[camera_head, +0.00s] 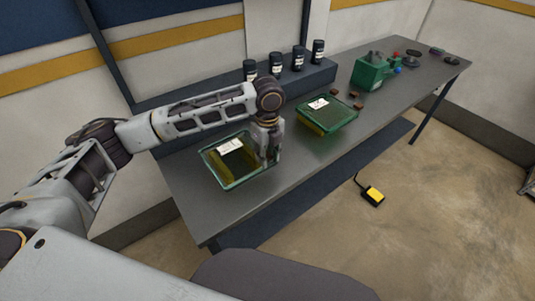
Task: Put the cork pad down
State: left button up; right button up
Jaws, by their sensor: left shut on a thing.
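My left gripper (270,160) points down at the right rim of the near green tray (210,158). It is shut on the cork pad, which is mostly hidden between the fingers; I cannot tell whether the pad touches the tray. The near tray has a yellowish inside and a white label. Several small brown pieces (352,95) lie on the table behind the second green tray (344,124). My right gripper is not in view.
The long grey table (300,173) also bears a green box-like fixture (369,75) and small dark parts (413,67) farther right. Several dark jars (298,58) stand on a raised shelf at the back. A yellow pedal (373,194) lies on the floor.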

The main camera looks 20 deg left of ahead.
aim_at(268, 157)
pick_arm(q)
jog(key=o, duration=0.6)
jog(key=shift+r, duration=0.1)
notch_tip(268, 157, up, 12)
jog(key=shift+r+b, duration=0.1)
jog(key=shift+b, duration=0.3)
dwell(1.0)
